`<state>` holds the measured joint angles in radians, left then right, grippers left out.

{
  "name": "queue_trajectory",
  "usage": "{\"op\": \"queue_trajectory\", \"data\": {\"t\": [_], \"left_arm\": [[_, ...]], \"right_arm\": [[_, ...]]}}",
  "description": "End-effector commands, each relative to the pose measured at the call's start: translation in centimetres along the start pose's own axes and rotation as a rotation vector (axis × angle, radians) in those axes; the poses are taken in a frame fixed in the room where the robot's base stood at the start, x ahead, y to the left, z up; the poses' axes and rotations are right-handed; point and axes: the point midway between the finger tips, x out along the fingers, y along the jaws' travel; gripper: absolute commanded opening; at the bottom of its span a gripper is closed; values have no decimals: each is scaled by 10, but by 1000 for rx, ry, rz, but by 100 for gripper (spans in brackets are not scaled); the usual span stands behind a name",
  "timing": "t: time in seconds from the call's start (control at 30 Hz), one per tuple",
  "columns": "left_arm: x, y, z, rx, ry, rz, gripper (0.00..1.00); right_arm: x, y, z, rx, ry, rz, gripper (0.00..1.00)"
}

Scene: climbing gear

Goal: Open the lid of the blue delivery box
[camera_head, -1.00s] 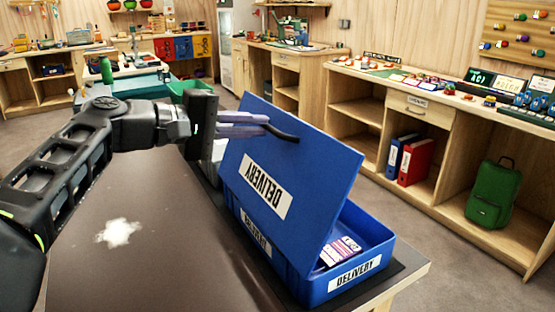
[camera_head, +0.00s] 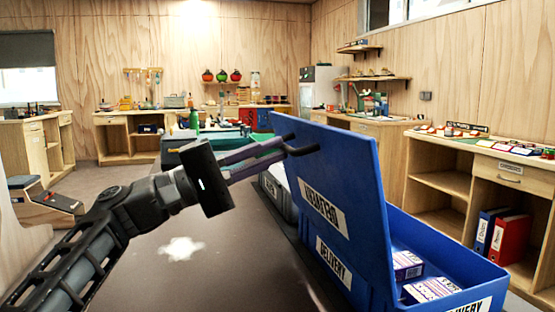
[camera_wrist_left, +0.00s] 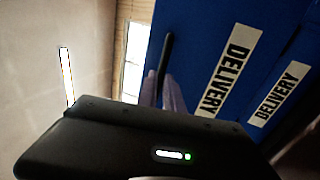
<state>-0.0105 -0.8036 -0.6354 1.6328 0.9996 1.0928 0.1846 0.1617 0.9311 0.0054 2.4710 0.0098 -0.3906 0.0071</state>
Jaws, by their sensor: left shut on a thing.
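The blue delivery box (camera_head: 428,232) stands at the right of the dark tabletop, with small printed cartons (camera_head: 432,289) inside. Its blue lid (camera_head: 352,180) is raised and stands steeply at the box's left side, with the inside of the box showing. My left gripper (camera_head: 288,147) is at the lid's upper edge, its purple fingers shut on the black handle (camera_head: 304,151). In the left wrist view the handle (camera_wrist_left: 167,55) runs between the fingers (camera_wrist_left: 161,92), beside the lid (camera_wrist_left: 205,40). My right gripper is not in view.
The dark tabletop (camera_head: 215,270) is mostly bare left of the box, with a white patch (camera_head: 181,249) on it. A grey container (camera_head: 272,188) stands behind the lid. Wooden shelves (camera_head: 450,185) with blue and red binders (camera_head: 510,238) stand at right.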

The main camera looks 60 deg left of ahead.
Motion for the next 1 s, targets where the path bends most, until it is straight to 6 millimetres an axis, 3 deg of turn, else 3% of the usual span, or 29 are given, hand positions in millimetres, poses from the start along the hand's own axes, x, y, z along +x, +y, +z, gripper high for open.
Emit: {"op": "queue_trajectory", "data": {"t": [0.37,0.4,0.63,1.0], "left_arm": [[1,-7,0,-4,-5,-16,0],[2,-7,0,-4,-5,-16,14],[1,-5,0,-3,-4,-12,33],[-5,-3,0,-2,-2,-8,33]], "right_arm": [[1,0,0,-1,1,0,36],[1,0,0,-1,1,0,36],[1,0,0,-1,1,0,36],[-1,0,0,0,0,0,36]]}}
